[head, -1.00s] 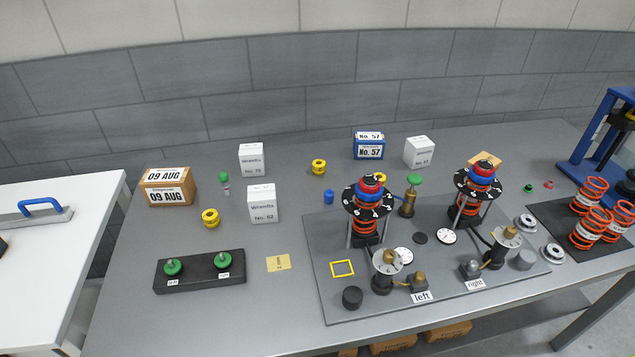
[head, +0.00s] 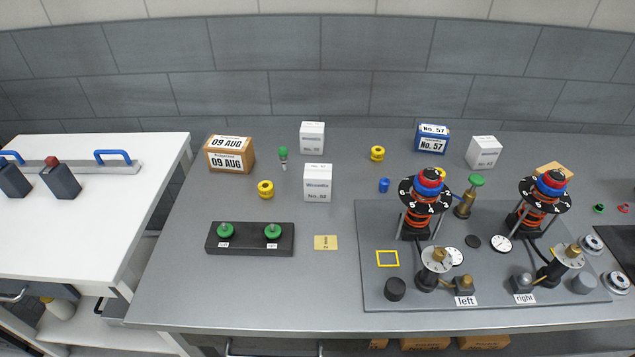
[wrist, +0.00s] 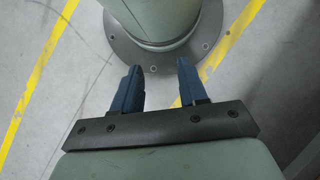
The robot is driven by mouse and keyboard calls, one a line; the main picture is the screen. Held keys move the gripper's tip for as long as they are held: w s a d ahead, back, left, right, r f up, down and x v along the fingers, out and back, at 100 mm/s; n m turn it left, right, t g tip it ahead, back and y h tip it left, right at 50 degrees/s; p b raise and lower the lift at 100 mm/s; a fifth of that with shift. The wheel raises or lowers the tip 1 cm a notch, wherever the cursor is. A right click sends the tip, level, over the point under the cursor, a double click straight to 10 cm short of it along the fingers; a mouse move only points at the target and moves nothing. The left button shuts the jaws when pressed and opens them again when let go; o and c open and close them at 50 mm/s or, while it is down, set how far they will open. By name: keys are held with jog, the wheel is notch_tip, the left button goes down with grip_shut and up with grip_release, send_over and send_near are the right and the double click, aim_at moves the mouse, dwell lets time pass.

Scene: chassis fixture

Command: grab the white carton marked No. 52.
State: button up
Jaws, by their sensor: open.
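Three white cartons stand on the grey bench in the head view. The nearest one (head: 318,184) is left of the middle, and its small label seems to read No. 52. A second white carton (head: 312,138) stands behind it, with a number that seems to begin with 7. A third white carton (head: 484,152) stands far right, its number too small to read surely. My gripper (wrist: 158,72) shows only in the wrist view, with its two blue fingers apart and nothing between them. It is over the floor, away from the cartons; none shows in that view.
A tan carton (head: 230,155) stands to the left. The chassis plate (head: 340,283) holds tall spring assemblies at right. Bench in front is partly clear.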

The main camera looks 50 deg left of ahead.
jog(key=o, duration=1.1)
jog(key=shift+w, duration=0.1)
